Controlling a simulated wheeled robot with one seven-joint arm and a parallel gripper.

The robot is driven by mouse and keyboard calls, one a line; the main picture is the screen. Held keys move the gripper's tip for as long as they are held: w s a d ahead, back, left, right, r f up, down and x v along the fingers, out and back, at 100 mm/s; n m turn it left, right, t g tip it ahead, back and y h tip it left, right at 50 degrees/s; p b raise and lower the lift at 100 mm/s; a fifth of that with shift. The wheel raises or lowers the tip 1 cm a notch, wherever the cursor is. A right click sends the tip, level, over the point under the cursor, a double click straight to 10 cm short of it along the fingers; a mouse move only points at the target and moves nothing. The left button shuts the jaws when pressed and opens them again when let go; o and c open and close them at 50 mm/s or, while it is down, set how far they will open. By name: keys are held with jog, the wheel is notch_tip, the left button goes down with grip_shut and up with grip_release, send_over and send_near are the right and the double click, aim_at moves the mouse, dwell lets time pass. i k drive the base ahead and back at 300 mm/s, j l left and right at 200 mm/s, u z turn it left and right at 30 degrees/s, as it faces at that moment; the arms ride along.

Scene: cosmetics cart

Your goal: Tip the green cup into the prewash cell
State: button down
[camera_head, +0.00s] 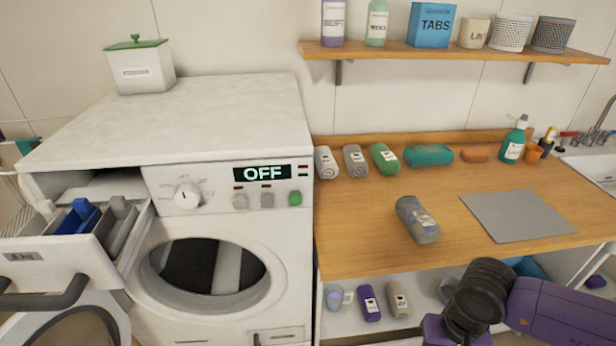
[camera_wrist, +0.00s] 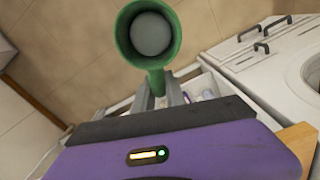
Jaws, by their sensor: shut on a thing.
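A green cup (camera_wrist: 150,45) shows in the wrist view, with its round mouth facing the camera and something grey inside; I cannot tell whether that is its contents or its bottom. My gripper (camera_wrist: 160,92) is shut on the green cup by the narrow green part below its rim. The cup and my gripper do not show in the head view. The washer's detergent drawer (camera_head: 92,257) is pulled out at the left of the head view. It has a blue insert (camera_head: 75,218) and grey cells (camera_head: 120,228). I cannot read which cell is prewash.
The washer (camera_head: 235,235) reads OFF. A white box with a green lid (camera_head: 140,70) stands on it. The wooden counter (camera_head: 360,215) holds rolled cloths, a grey mat (camera_head: 515,215) and a teal bottle (camera_head: 513,145). A shelf (camera_head: 440,50) hangs above. My purple arm is at the lower right.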

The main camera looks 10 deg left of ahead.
aim_at(113, 230)
jog(key=k+u, duration=0.15)
jog(key=u, duration=1.85)
jog(key=l+u, duration=0.25)
jog(key=u, duration=0.2)
jog(key=l+u, duration=0.25)
jog(key=u, duration=0.2)
jog(key=k+l, duration=0.1)
jog(key=l, duration=0.35)
jog(key=k+l, duration=0.1)
jog(key=l, duration=0.3)
jog(key=k+l, duration=0.1)
jog(key=l, duration=0.35)
jog(key=k+l, duration=0.1)
jog(key=l, duration=0.3)
jog(key=k+l, duration=0.1)
jog(key=l, duration=0.35)
